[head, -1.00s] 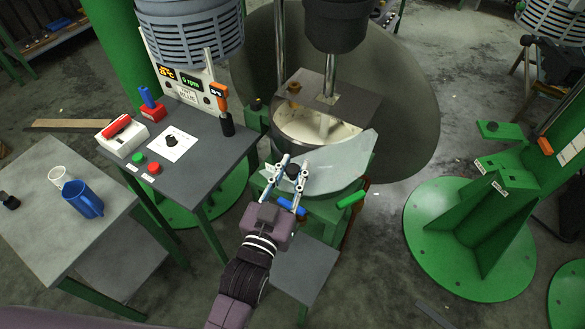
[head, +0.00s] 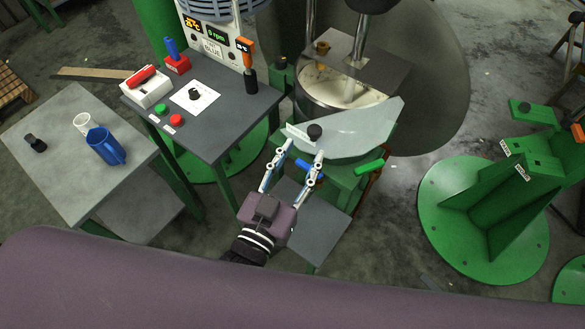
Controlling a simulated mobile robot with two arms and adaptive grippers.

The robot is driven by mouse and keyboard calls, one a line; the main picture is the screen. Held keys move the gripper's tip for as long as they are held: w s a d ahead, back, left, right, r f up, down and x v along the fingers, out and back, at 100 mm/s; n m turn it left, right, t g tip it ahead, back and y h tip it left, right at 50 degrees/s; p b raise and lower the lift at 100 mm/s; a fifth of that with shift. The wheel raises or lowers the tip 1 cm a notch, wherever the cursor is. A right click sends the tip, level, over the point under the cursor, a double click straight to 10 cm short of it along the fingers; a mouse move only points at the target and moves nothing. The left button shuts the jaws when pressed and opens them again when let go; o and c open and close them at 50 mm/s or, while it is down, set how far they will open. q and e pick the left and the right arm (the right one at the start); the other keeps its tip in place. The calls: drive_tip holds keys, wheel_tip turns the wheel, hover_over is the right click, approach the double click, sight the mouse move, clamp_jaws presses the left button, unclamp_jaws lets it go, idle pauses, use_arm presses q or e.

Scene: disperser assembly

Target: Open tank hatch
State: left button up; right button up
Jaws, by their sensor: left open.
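The tank (head: 327,97) stands right of centre in the head view, with pale cream contents (head: 342,90) and a metal shaft going down into it. Its hatch (head: 352,140), a pale translucent half-disc with a black knob (head: 314,132), is tilted up at the near side, leaving the near part of the tank top uncovered. My left gripper (head: 302,150) is open just in front of the hatch, its fingertips near the knob and apart from it as far as I can tell. My right gripper is not in view.
A control table (head: 215,130) with buttons, a red-handled switch box and a display stands left of the tank. A grey table (head: 75,165) holds a blue jug (head: 105,147) and a white cup (head: 84,123). A green stand (head: 485,215) is at right.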

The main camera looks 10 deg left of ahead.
use_arm(q)
drive_tip(key=shift+v, duration=2.15)
drive_tip(key=s+a+f+g+y+b, duration=0.1)
drive_tip(key=s+f+g+b, duration=0.15)
drive_tip(key=f, duration=1.15)
drive_tip(key=s+a+f+g+b, duration=0.1)
drive_tip(key=s+f+g, duration=0.2)
drive_tip(key=f, duration=1.2)
drive_tip(key=s+a+f+g+y+b, duration=0.1)
drive_tip(key=s+f+g, duration=0.2)
drive_tip(key=f, duration=1.1)
drive_tip(key=s+a+f+g+y+b, duration=0.1)
drive_tip(key=s+a+f+g+b, duration=0.1)
drive_tip(key=s+a+f+g, duration=0.2)
drive_tip(key=s+a+f+g+y+b, duration=0.2)
drive_tip(key=s+a+f+g, duration=0.2)
drive_tip(key=s+a+f, duration=0.7)
drive_tip(key=s+f, duration=0.6)
drive_tip(key=f, duration=0.2)
drive_tip(key=shift+s+f+n, duration=0.2)
drive_tip(key=shift+s+n, duration=0.1)
drive_tip(key=shift+n, duration=0.1)
